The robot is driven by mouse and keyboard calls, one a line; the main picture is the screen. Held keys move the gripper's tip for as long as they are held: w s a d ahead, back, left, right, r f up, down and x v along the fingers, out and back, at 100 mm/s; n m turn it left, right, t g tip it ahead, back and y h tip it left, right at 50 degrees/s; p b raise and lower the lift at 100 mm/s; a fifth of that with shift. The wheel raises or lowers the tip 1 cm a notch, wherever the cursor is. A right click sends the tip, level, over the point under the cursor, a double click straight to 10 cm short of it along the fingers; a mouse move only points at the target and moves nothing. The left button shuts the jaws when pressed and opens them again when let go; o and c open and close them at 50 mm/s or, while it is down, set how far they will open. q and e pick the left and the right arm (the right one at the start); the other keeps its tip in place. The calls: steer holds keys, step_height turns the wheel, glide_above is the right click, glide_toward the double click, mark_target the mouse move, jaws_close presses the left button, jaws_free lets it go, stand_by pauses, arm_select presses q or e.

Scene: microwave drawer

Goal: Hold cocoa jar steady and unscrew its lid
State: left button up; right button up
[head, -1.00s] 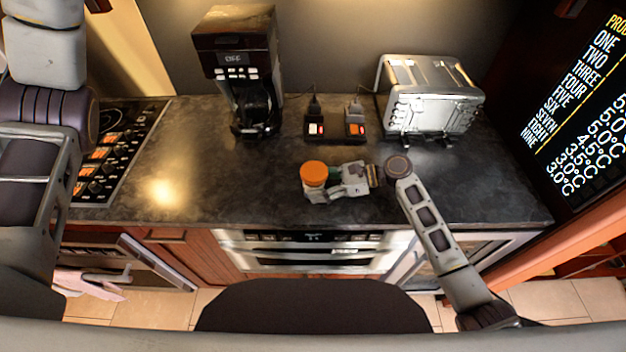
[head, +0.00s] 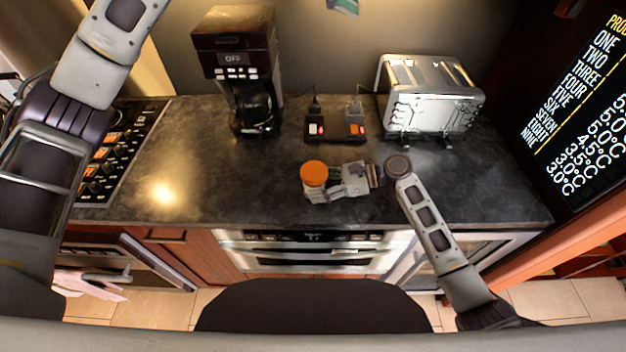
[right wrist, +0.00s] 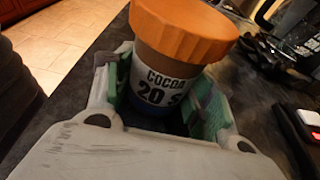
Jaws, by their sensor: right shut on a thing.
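The cocoa jar has an orange lid (head: 314,173) and stands upright on the counter near its front edge. In the right wrist view the lid (right wrist: 184,32) sits on the jar, whose label (right wrist: 158,87) reads COCOA 20. My right gripper (head: 316,191) is shut around the jar's body below the lid, its green-padded fingers on both sides in the right wrist view (right wrist: 160,108). The jar's lower part is mostly hidden by the gripper. A small part of my left gripper (head: 343,6) shows at the top edge, far above the lid; its jaws are mostly cut off.
A coffee maker (head: 240,70) stands behind to the left, a silver toaster (head: 430,98) behind to the right. A power strip (head: 336,128) with plugs lies between them. A cooktop (head: 118,150) is at far left. The counter (head: 225,185) left of the jar is clear.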

arm_select(q)
step_height(320, 180, down, 18)
steer(key=s+a+m+g+y, duration=0.1)
steer(key=a+m+y, duration=0.1)
steer(key=y, duration=0.4)
steer(key=m+g+y, duration=0.1)
steer(key=y, duration=0.4)
glide_above(314, 171)
step_height(314, 171, down, 15)
steer(key=shift+r, duration=0.1)
steer(key=shift+f, duration=3.85)
steer(key=c, duration=1.1)
steer(key=shift+o, duration=0.2)
